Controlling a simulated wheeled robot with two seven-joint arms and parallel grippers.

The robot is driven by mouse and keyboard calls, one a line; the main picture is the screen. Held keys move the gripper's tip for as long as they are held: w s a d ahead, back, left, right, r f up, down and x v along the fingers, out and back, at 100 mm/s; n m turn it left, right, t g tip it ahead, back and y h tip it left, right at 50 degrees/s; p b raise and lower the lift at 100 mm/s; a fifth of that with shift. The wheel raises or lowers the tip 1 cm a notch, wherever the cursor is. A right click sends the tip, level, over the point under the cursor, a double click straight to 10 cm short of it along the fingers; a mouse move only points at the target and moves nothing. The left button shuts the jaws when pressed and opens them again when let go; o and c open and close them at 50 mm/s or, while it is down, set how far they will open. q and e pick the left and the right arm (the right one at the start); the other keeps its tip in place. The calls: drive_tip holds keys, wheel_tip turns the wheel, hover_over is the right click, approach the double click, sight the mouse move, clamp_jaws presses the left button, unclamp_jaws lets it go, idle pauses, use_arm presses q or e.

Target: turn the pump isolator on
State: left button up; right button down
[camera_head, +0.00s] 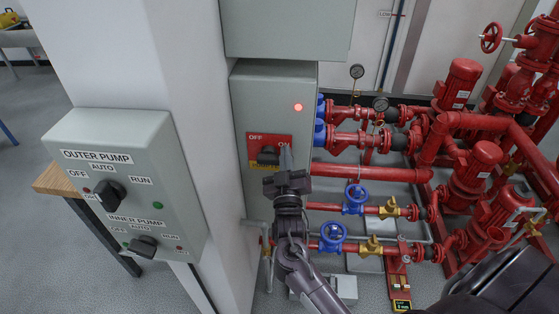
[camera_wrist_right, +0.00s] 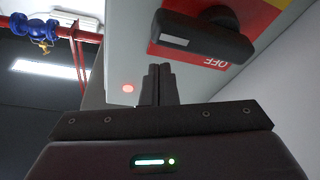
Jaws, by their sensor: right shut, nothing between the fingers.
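The pump isolator is a grey wall box (camera_head: 273,90) with a red and yellow plate (camera_head: 251,147) marked OFF at the upper left and ON at the upper right. Its black handle (camera_head: 267,157) lies roughly level across the plate. In the wrist view the handle (camera_wrist_right: 215,40) has a pale mark on the end nearest my fingers. A red lamp (camera_head: 298,107) glows on the box. My left gripper is out of view.
A grey panel (camera_head: 120,165) with OUTER PUMP and INNER PUMP knobs stands at left. Red pipes and pumps (camera_head: 465,85), with blue valve wheels (camera_head: 354,198), fill the right. A second grey box (camera_head: 290,30) hangs above the isolator.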

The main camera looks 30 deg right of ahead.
drive_tip(key=shift+s+d+f+m+h+b, duration=0.15)
drive_tip(key=shift+d+f+m+h+b, duration=0.2)
drive_tip(key=shift+f+m, duration=0.25)
drive_tip(key=shift+s+d+f+m+h+b, duration=0.15)
drive_tip(key=shift+f+m+h+b, duration=0.1)
drive_tip(key=shift+f+m+b, duration=0.25)
drive_tip(key=shift+f, duration=0.15)
